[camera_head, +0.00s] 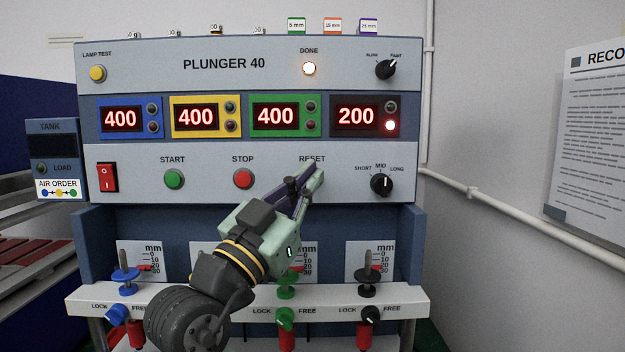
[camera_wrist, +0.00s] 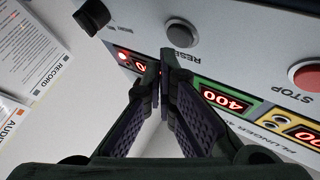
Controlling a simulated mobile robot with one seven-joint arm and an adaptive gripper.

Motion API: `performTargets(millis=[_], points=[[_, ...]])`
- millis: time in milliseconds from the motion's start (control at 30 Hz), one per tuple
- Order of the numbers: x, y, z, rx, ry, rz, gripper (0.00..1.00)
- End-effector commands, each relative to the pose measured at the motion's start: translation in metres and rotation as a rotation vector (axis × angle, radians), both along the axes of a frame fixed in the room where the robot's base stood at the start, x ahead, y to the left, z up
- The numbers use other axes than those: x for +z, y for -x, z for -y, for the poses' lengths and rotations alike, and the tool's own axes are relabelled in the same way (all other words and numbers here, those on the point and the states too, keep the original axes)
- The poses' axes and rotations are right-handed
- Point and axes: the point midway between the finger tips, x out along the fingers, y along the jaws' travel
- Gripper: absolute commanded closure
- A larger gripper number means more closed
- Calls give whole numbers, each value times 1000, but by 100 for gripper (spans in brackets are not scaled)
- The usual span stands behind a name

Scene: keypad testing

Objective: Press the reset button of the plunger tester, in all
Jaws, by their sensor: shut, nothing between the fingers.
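The plunger tester (camera_head: 230,64) is a grey-blue panel labelled PLUNGER 40. Its displays read 400, 400, 400 and 200. In the head view my gripper (camera_head: 316,174) lies over the spot under the RESET label (camera_head: 312,159) and hides the button. In the wrist view the reset button (camera_wrist: 181,34) is a grey round cap in a dark ring, next to the tips of my gripper (camera_wrist: 168,58). The fingers are shut and empty. I cannot tell whether the tips touch the button.
The red stop button (camera_head: 243,179) and green start button (camera_head: 174,179) are to the left. A black SHORT-MID-LONG knob (camera_head: 381,185) is to the right. The DONE lamp (camera_head: 309,69) is lit, as is a red lamp (camera_head: 390,126) beside the 200 display. Plungers (camera_head: 367,276) stand below.

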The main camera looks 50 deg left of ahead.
Motion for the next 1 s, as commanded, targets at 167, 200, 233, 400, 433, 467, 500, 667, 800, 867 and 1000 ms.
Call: performTargets(millis=[167,200,233,400,433,467,500,667,800,867,1000], points=[[0,0,0,0,0,0,100],[0,0,0,0,0,0,100],[0,0,0,0,0,0,100],[0,0,0,0,0,0,100],[0,0,0,0,0,0,100],[0,-1,-1,0,0,0,100],[0,-1,-1,0,1,0,100],[0,-4,-5,0,0,1,100],[0,-5,-7,0,0,0,100],[0,-5,-7,0,0,0,100],[0,-5,-7,0,0,0,100]])
